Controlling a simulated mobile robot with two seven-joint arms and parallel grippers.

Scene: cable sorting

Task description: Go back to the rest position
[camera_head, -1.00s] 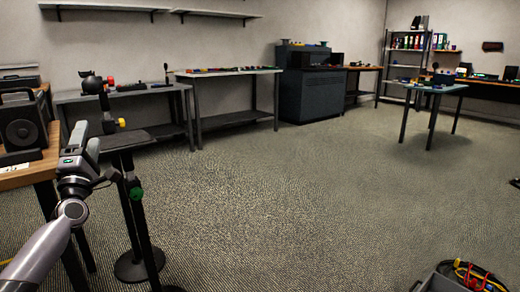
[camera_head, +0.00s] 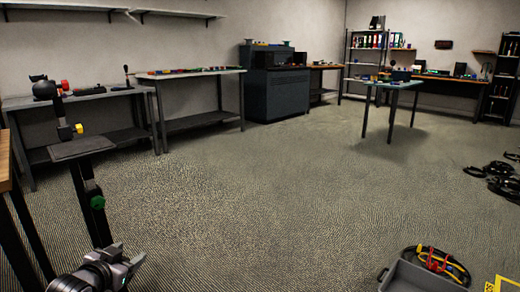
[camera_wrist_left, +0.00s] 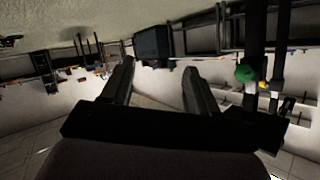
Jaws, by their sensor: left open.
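My left gripper (camera_head: 128,268) is low at the bottom left of the head view, above the carpet and in front of the black stand. In the left wrist view its two fingers (camera_wrist_left: 158,78) are spread apart with nothing between them. That view is upside down, with the room's furniture hanging from the top. My right gripper is in neither view.
A black stand with a small plate (camera_head: 82,147) and a green knob rises close behind my left gripper. A wooden table edge (camera_head: 5,170) is at far left. A grey crate (camera_head: 398,278) holds cables at bottom right. Black cables (camera_head: 500,178) lie on the floor. The middle floor is clear.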

